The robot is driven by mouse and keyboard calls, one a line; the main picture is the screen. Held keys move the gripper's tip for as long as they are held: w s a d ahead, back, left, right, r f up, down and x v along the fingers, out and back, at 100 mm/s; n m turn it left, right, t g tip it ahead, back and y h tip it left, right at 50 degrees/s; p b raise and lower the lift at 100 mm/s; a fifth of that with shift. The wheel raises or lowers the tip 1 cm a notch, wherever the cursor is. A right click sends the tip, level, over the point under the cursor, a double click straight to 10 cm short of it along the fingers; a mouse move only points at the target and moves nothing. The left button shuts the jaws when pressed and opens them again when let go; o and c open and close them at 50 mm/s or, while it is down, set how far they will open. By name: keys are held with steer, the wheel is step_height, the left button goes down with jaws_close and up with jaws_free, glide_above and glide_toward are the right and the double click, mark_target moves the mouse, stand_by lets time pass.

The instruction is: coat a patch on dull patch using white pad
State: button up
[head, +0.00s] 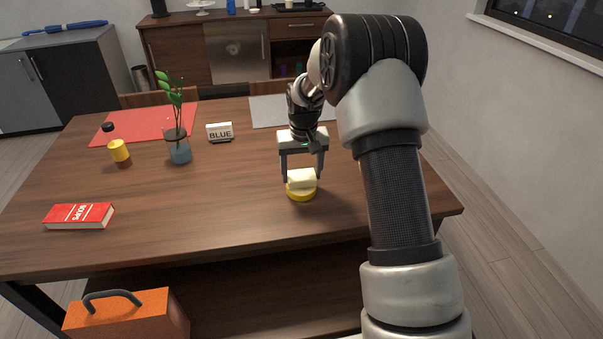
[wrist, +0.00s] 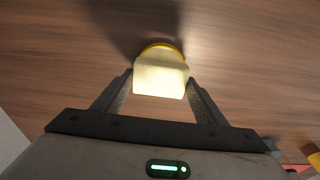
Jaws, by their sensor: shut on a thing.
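The white pad (head: 301,178) is a pale block near the front right of the wooden table. My gripper (head: 302,176) points down with a finger on each side of it and is shut on it. A round yellow thing (head: 301,196) shows directly under the pad; whether they touch is unclear. In the wrist view the pad (wrist: 160,80) sits between the fingertips (wrist: 159,86), with a yellow rim (wrist: 163,45) beyond it. I cannot make out a dull patch on the table.
An orange toolbox (head: 130,318) is in front. The front middle is clear.

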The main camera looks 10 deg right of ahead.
mark_target(302, 175)
steer(key=shift+r+p, duration=1.6)
steer(key=shift+r, duration=1.15)
